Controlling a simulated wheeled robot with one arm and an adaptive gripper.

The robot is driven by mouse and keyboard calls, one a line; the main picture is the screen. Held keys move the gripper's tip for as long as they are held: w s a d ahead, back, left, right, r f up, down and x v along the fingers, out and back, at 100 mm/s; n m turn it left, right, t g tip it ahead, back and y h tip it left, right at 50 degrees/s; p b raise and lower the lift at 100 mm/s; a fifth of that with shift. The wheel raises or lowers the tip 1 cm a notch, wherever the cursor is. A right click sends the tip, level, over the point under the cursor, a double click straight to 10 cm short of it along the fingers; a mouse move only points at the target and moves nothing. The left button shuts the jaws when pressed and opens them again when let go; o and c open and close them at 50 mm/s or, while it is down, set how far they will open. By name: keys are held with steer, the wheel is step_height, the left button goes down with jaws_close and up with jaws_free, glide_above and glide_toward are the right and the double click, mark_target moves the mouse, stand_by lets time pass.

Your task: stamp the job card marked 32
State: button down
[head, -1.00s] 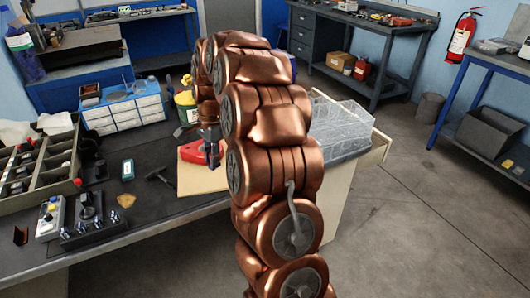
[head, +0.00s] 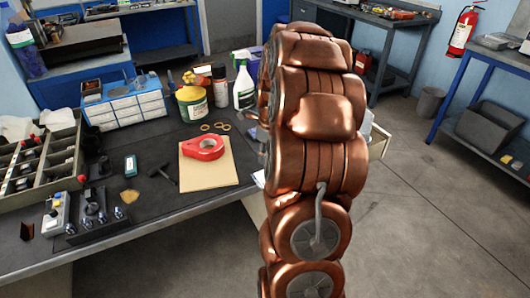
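No job card marked 32 and no stamp can be made out in the head view. A thin white sheet edge (head: 258,179) shows just left of my copper arm at the bench edge; I cannot tell what it is. My gripper is hidden behind my arm, which rises through the right of centre and covers the bench's right end. A red tape dispenser (head: 204,148) lies on a tan board or folder (head: 210,176) on the dark bench (head: 150,212).
A dark hammer-like tool (head: 164,172) lies left of the folder. Behind stand a yellow-green tub (head: 192,104), a spray bottle (head: 243,82) and a drawer unit (head: 126,106). A divided tray (head: 44,165) and a switch box (head: 56,214) are at the left.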

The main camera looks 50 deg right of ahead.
steer(key=shift+f+b, duration=0.4)
steer(key=shift+f, duration=2.25)
steer(key=shift+f, duration=0.5)
steer(key=shift+r, duration=0.1)
steer(key=shift+r+p, duration=0.5)
steer(key=shift+r, duration=2.9)
steer(key=shift+a, duration=0.1)
